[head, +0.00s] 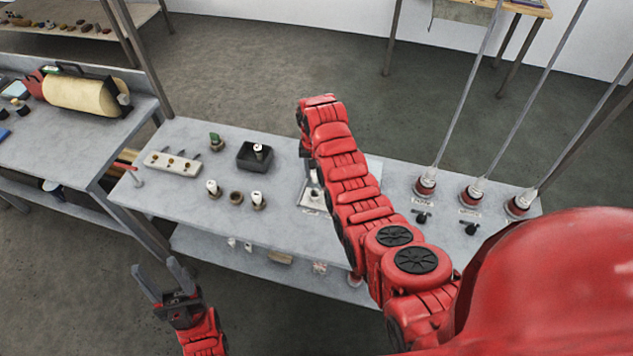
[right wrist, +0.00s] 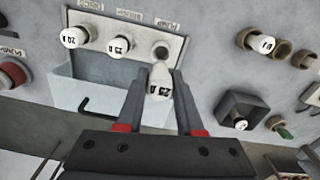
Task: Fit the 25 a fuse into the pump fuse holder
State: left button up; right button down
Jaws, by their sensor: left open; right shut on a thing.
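In the right wrist view, my right gripper (right wrist: 160,88) is shut on a white fuse (right wrist: 160,82) marked 25 A. Just beyond the fuse tip is the open round socket of the pump fuse holder (right wrist: 161,51), below a PUMP label as pictured. The fuse appears apart from the socket, though depth is hard to judge. Two neighbouring holders carry white fuses, one marked 20 A (right wrist: 73,37), the other less legible (right wrist: 118,46). In the head view my right arm hides the right gripper and much of the panel (head: 313,208). My left gripper (head: 166,279) is open and empty, in front of the bench.
A black tray (head: 247,165) holds a fuse. Left of it are a socketed white block (head: 160,162) and a green-topped piece (head: 216,138). Several small brown stands, some with white fuses (head: 212,187), are near the bench's front. Red-based rods (head: 425,186) and black levers stand at right.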

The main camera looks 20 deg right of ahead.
aim_at(315, 182)
dwell(0.3)
jog(key=shift+f+b, duration=0.15)
jog(key=shift+b, duration=0.25)
jog(key=shift+f+b, duration=1.55)
jog(key=shift+f, duration=0.85)
jog(key=shift+b, duration=0.85)
jog(key=shift+f+b, duration=1.15)
jog(key=shift+f, duration=0.55)
jog(key=shift+c, duration=2.3)
grip_release()
jog(key=shift+r, duration=0.2)
